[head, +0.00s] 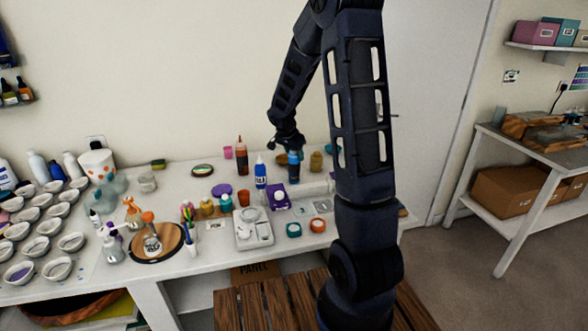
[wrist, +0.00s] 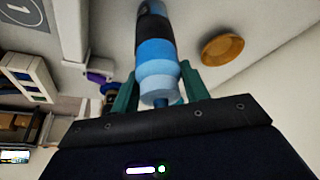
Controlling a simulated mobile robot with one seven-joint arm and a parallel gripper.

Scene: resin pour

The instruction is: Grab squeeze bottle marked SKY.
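A blue squeeze bottle (head: 294,168) with a dark band stands upright on the white worktable, directly below my gripper (head: 288,142). The wrist view shows the blue bottle (wrist: 157,62) close up, its nozzle pointing toward my palm. The green fingers of my gripper (wrist: 158,84) are on either side of its upper part, very close to it. I cannot tell whether they press on it. A second blue bottle (head: 260,173) with a pale label stands just to the left. I cannot read SKY on either bottle.
A purple item (head: 279,197) and an ochre jar (head: 316,161) stand near the bottle. A taller brown bottle (head: 242,157) is farther left. A grey scale (head: 253,232) sits in front. Several white cups (head: 40,227) fill the table's left end.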

